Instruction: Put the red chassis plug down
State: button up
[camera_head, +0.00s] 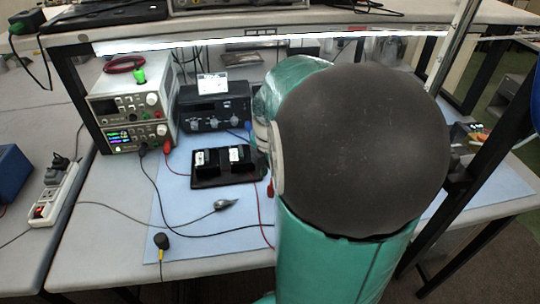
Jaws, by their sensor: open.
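A small red plug end (270,189) shows at the left edge of my arm, just right of the black tray; I cannot tell whether it rests on anything. Another red plug (167,147) sits at the front of the stacked power supplies, with a red lead running from it. I cannot tell which is the chassis plug. My teal arm with its large dark round joint fills the right-centre and hides what lies behind it. My gripper is not visible.
Power supplies (130,110) and a black instrument (213,106) stand at the back of the bench. A black tray (222,181) holds two dark blocks. Loose leads, a grey clip (224,204) and a black-yellow plug (161,241) lie in front. The front-left bench is mostly clear.

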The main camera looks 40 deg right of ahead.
notch_tip(320, 180, up, 8)
jog(key=s+a+r+m+t, duration=0.1)
jog(key=s+a+m+t, duration=0.1)
jog(key=a+m, duration=0.6)
jog(key=s+a+r+m+t, duration=0.2)
jog(key=a+m, duration=0.6)
jog(key=a, duration=0.6)
jog(key=shift+s+a+r+t, duration=0.15)
jog(key=shift+s+a+t, duration=0.2)
jog(key=shift+t, duration=0.45)
jog(key=shift+s, duration=0.15)
